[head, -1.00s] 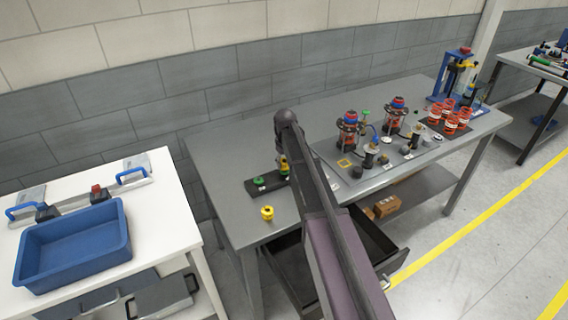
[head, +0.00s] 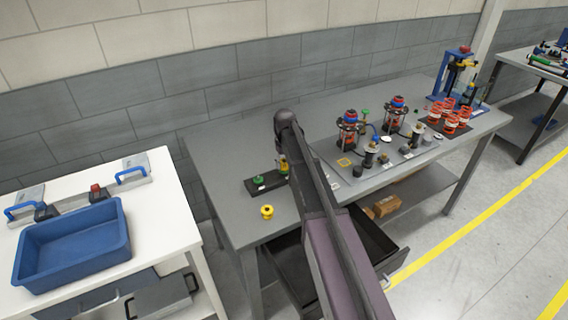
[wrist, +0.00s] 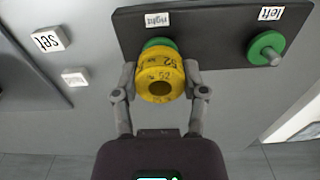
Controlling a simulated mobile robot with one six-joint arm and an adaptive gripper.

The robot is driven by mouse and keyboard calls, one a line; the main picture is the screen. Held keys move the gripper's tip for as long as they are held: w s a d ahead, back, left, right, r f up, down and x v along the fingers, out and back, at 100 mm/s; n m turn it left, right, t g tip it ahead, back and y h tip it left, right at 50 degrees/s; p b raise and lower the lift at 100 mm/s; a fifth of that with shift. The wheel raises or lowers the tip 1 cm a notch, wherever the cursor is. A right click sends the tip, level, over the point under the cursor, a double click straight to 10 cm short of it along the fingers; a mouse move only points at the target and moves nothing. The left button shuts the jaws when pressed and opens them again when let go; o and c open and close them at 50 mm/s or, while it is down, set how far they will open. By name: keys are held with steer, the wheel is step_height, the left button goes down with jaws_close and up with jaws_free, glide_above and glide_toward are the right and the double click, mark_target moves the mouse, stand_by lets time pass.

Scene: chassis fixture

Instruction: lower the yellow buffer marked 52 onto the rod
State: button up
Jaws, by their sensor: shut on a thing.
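The yellow buffer marked 52 (wrist: 159,77) is between the fingers of my gripper (wrist: 158,84), which is shut on it. Its open bore faces the wrist camera, and no rod tip shows in it. A green piece (wrist: 157,44) shows just behind the buffer, by the label "right" on the dark base plate (wrist: 210,32). The rod there is hidden, so I cannot tell whether the buffer is around it. A second green piece with a bare rod (wrist: 268,50) stands by the label "left". In the head view, my arm hides most of the gripper.
Another yellow buffer (head: 267,212) lies on the grey table (head: 225,205) near its front edge. Right of my arm are red-and-black assemblies (head: 347,132) on a grey plate. A blue bin (head: 72,247) sits on the white table at left. An open drawer is below.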

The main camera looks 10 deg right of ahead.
steer(key=shift+f+b, duration=0.45)
steer(key=shift+f, duration=0.05)
stand_by(0.9)
steer(key=o, duration=1.2)
step_height(320, 180, up, 7)
steer(key=p, duration=0.7)
steer(key=s+m, duration=0.1)
steer(key=s, duration=0.8)
steer(key=s+m, duration=0.1)
steer(key=s, duration=0.9)
steer(key=s+m, duration=0.1)
steer(key=s, duration=0.9)
steer(key=shift+a, duration=0.1)
